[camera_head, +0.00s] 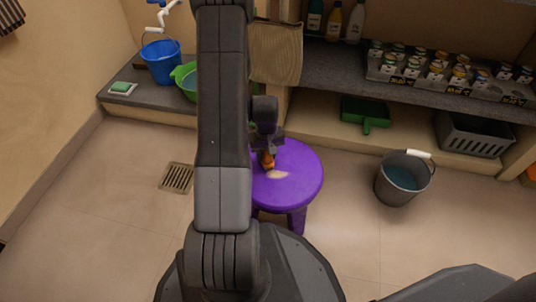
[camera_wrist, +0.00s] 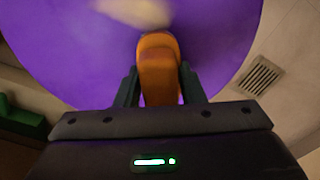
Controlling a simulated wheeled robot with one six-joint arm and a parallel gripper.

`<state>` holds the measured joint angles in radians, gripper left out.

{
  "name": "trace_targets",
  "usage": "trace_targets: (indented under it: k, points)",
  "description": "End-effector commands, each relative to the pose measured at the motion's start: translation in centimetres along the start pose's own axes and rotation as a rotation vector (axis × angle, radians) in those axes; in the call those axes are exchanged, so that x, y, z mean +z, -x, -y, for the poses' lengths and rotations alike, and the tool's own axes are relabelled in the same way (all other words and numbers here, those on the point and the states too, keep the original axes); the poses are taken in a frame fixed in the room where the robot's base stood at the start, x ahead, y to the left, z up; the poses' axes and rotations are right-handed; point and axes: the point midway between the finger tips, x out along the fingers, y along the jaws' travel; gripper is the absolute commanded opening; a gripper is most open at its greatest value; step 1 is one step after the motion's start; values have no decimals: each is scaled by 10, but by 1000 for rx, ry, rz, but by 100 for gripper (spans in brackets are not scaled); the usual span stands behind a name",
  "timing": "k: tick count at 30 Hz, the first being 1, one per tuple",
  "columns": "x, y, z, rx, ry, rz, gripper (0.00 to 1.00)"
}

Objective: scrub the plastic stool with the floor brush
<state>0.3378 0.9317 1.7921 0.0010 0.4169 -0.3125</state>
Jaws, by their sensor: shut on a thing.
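The purple plastic stool (camera_head: 302,186) stands upright on the floor in the head view, partly hidden behind my arm. A pale, cream-coloured patch (camera_head: 278,174) lies on its seat. My gripper (camera_head: 266,150) is over the seat, pointing down, just beyond the patch. In the wrist view my gripper (camera_wrist: 159,76) is shut on the orange floor brush (camera_wrist: 158,62). The purple seat (camera_wrist: 75,50) fills most of that view, with the pale patch (camera_wrist: 135,12) at the top edge. The brush's underside is hidden, so I cannot tell whether it touches the seat.
A grey bucket of water (camera_head: 403,180) stands on the floor right of the stool. A floor drain (camera_head: 177,177) is to the left. A blue bucket (camera_head: 161,62) and green basin (camera_head: 185,78) sit on a ledge. A green dustpan (camera_head: 364,113) and grey crate (camera_head: 474,138) are on the low shelf.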

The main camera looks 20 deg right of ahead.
Motion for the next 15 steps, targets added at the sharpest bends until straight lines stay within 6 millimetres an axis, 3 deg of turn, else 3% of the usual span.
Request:
trace_targets:
  k: [15]
  points:
    - [6, -1, -11, 0, -3, 0, 3]
